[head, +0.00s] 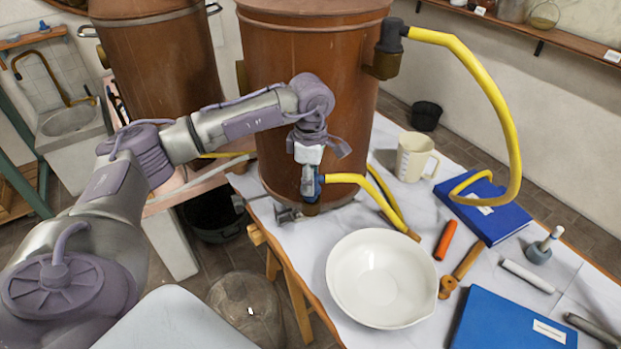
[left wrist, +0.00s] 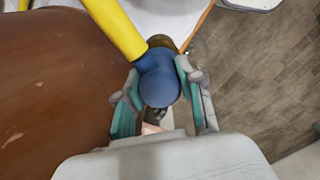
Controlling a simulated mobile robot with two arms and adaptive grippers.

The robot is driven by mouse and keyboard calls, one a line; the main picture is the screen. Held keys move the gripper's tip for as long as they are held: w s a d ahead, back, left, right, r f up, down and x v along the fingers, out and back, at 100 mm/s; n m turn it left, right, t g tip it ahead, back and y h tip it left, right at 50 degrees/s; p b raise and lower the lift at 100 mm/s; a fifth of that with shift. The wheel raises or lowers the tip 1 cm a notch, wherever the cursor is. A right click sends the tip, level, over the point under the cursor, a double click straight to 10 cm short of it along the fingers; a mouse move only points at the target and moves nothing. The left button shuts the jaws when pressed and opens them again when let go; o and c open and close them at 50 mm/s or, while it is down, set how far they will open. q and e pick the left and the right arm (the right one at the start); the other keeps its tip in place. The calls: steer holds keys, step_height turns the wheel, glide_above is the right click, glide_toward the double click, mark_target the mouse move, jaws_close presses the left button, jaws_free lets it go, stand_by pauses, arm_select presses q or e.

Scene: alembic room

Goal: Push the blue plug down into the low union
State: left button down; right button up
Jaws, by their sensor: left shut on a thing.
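The blue plug (head: 320,184) is the elbow-shaped end of a yellow hose, low at the front of the copper vessel (head: 300,90). My left gripper (head: 309,188) comes down from above and is shut on it. In the left wrist view the plug (left wrist: 158,80) sits between the two fingertips (left wrist: 157,90). A brownish fitting, apparently the low union (head: 311,208), shows just below the plug; it also shows past the plug in the left wrist view (left wrist: 162,42). How deep the plug sits in it is hidden. My right gripper is not in view.
The yellow hose (head: 345,179) runs right from the plug. A white bowl (head: 381,277), a cream mug (head: 415,157), an orange marker-like object (head: 445,240) and blue folders (head: 484,212) lie on the white table. The table's left edge is close to the union.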

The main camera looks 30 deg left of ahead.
arm_select(q)
steer(key=shift+f+b, duration=1.15)
steer(key=shift+f, duration=0.05)
stand_by(2.5)
steer(key=c, duration=0.6)
jaws_free()
steer(key=shift+c, duration=0.2)
steer(key=shift+r, duration=0.15)
steer(key=shift+r+p, duration=2.1)
steer(key=shift+r, duration=1.3)
